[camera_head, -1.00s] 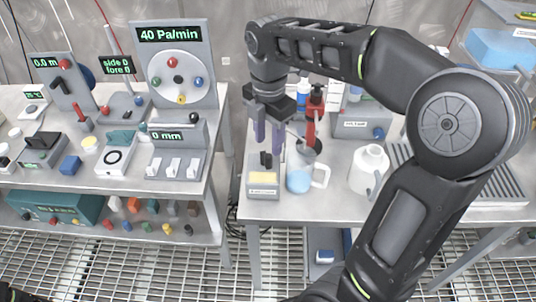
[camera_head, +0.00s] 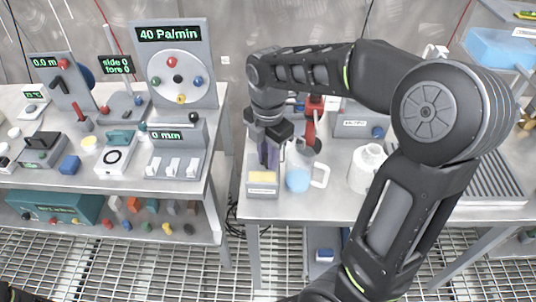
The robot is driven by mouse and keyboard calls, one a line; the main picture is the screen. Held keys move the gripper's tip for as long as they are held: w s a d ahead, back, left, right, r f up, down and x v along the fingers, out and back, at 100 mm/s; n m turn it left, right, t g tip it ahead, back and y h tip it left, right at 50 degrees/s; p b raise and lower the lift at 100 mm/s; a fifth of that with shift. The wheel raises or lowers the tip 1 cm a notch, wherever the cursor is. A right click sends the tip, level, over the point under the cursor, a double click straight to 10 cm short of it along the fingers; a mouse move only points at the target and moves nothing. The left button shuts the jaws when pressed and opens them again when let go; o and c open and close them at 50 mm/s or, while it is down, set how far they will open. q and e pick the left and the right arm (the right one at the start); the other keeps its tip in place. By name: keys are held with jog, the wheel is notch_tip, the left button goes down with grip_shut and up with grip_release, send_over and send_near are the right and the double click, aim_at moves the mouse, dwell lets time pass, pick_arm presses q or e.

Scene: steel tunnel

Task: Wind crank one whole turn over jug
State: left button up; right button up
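A clear jug (camera_head: 298,181) with pale blue liquid and a handle on its right stands on the right-hand table. A red upright device (camera_head: 311,128) shows at the jug's mouth; I cannot make out a crank on it, and my arm hides part of it. A grey box with a yellow top (camera_head: 262,179) stands just left of the jug. My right gripper (camera_head: 268,164) points down over the back of this box, left of the jug. Its fingers look close together, and whether they hold anything is hidden. My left gripper is out of view.
A white bottle (camera_head: 367,170) stands right of the jug, near my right arm. A grey box with a blue knob (camera_head: 361,122) is behind. The left table holds a dial panel (camera_head: 176,78) and switches (camera_head: 173,167). A gap separates the tables.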

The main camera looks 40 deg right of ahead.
grip_shut()
jog(key=shift+a+m, duration=0.1)
jog(key=shift+m, duration=0.2)
